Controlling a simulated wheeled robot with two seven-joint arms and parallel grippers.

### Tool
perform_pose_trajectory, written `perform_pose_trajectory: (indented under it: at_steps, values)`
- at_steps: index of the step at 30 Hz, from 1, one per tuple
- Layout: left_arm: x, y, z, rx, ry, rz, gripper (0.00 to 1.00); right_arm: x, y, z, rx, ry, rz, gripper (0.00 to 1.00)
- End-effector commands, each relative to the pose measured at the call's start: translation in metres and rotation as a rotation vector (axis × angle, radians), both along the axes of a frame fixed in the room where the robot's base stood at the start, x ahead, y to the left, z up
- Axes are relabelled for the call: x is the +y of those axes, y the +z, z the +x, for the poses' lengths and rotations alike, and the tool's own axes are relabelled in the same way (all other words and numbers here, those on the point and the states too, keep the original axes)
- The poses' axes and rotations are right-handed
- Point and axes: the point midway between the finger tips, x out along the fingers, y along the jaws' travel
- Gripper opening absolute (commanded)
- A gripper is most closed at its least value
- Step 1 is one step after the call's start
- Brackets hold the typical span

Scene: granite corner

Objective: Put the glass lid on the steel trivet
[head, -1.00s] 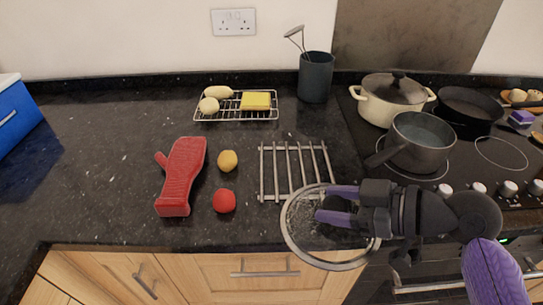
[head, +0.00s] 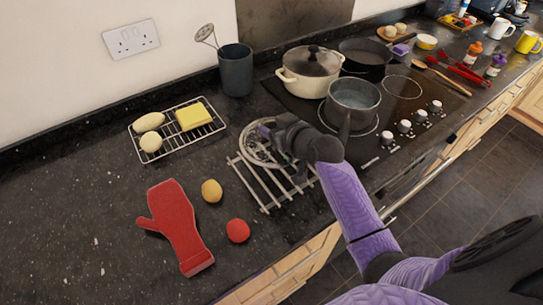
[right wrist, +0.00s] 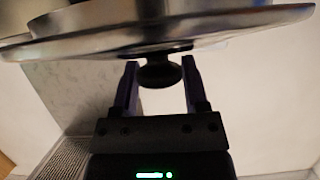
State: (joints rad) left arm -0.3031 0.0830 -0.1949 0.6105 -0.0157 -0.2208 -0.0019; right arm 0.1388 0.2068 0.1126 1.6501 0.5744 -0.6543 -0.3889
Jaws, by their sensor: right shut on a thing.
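The glass lid (head: 250,153), a clear disc with a steel rim, is over the far part of the steel trivet (head: 262,193), a rack of parallel bars on the dark counter. My right gripper (head: 270,130) is over the lid and shut on its dark knob. In the right wrist view the lid's rim (right wrist: 245,25) spans the top, and the knob (right wrist: 160,75) sits between the fingers of my right gripper (right wrist: 160,65). The gripper hides part of the lid. I cannot tell whether the lid touches the trivet. My left gripper is out of view.
A wire rack (head: 163,148) with yellow items is behind left. A red mitt (head: 178,228), a yellow fruit (head: 211,191) and a red ball (head: 238,231) lie left of the trivet. A grey saucepan (head: 352,104) and cream pot (head: 306,80) stand right on the hob.

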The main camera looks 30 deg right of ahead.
Motion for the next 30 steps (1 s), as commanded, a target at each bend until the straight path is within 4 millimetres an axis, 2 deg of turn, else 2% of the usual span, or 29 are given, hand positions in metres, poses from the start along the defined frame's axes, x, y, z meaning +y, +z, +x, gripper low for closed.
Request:
perform_pose_trajectory:
  at_steps: [1, 3, 8, 12, 19, 30]
  values:
    - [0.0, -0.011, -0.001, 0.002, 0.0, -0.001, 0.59, 0.0, -0.02, 0.0, 0.006, -0.001, 0.003, 0.0]
    - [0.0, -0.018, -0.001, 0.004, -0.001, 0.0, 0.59, 0.0, -0.037, 0.0, 0.004, -0.001, 0.001, 0.0]
    - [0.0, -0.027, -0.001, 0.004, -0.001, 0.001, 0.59, 0.0, -0.059, 0.0, 0.003, 0.0, 0.0, 0.0]
    - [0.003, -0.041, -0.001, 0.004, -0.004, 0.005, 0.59, 0.0, -0.086, -0.001, 0.003, 0.0, 0.0, 0.0]
    - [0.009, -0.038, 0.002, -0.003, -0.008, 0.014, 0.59, 0.0, -0.085, -0.001, 0.001, 0.0, 0.0, 0.0]
    - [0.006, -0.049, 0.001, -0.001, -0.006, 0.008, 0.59, 0.0, -0.099, -0.002, 0.007, 0.001, -0.002, 0.0]
